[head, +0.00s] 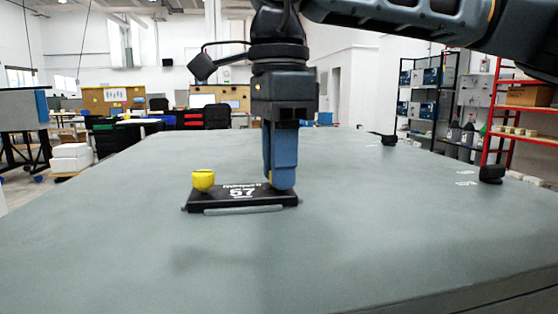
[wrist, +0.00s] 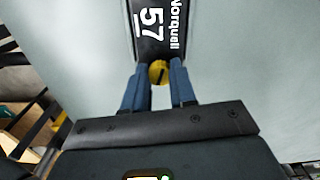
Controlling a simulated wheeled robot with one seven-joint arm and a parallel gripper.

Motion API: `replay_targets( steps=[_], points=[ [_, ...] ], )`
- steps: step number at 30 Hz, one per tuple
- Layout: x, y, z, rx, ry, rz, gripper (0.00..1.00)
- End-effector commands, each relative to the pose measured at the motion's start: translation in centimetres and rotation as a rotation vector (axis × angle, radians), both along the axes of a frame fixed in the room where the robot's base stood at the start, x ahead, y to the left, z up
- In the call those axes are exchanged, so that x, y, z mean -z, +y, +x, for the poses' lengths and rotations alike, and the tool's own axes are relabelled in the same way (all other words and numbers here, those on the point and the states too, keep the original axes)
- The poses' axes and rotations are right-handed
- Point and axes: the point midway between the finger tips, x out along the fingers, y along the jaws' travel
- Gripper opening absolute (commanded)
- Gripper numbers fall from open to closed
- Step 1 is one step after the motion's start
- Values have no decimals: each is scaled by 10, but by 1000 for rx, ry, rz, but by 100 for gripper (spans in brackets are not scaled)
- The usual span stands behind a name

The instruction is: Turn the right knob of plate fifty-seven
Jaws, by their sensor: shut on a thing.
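Plate fifty-seven (head: 243,193) is a black plate with white print, lying on the grey table; it also shows in the wrist view (wrist: 150,45). Its left knob (head: 203,180) is yellow and stands free at the plate's left end. Its right knob (wrist: 158,73) is yellow with a dark slot and sits between my fingertips in the wrist view. In the head view my fingers hide nearly all of the right knob. My gripper (head: 281,180) points straight down over the plate's right end and is shut on the right knob; its blue fingers also show in the wrist view (wrist: 160,82).
The grey table (head: 130,240) is clear around the plate. Two small black objects stand towards the right edge, one nearer (head: 491,173) and one farther back (head: 389,140). Shelves (head: 520,110) stand beyond the table at the right.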

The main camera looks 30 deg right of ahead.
Motion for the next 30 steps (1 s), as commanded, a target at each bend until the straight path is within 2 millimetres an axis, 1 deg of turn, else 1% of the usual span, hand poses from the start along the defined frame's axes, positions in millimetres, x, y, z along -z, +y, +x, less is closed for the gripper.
replay_targets(
  steps=[1,30],
  points=[
    [3,0,-1,-45,4,0,0],
    [4,0,-2,-966,5,1,0]
  ],
)
